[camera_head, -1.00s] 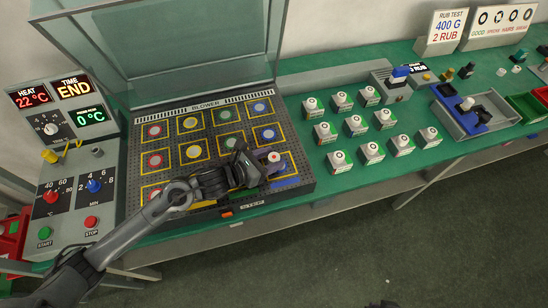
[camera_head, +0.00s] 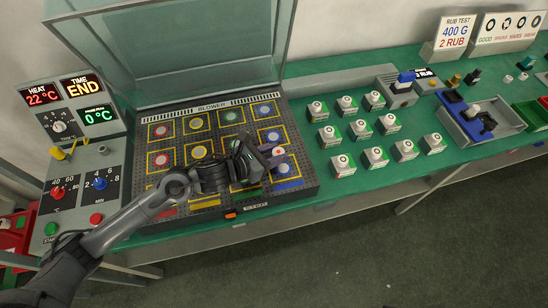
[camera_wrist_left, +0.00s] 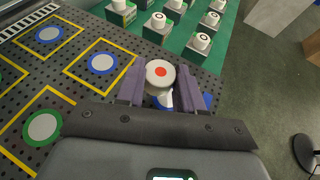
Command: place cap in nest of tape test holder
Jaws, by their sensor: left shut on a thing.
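My left gripper (camera_head: 277,158) is shut on a round white cap (camera_wrist_left: 160,73) with a red-orange dot on top. In the left wrist view its two purple-grey fingers (camera_wrist_left: 160,88) press on either side of the cap. In the head view the cap (camera_head: 278,152) is above the front right part of the perforated blower plate (camera_head: 312,178). A blue and white part shows just below the cap in the wrist view. At the right a grey and blue fixture tray (camera_head: 515,118) holds black and white parts; I cannot tell whether it is the tape test holder. My right gripper is not visible.
Several white-topped caps on green and white blocks (camera_head: 375,156) stand right of the plate. A grey block with a blue top (camera_head: 403,88) stands behind them. A glass hood (camera_head: 185,50) rises behind the plate. The control panel (camera_head: 75,180) is at the left.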

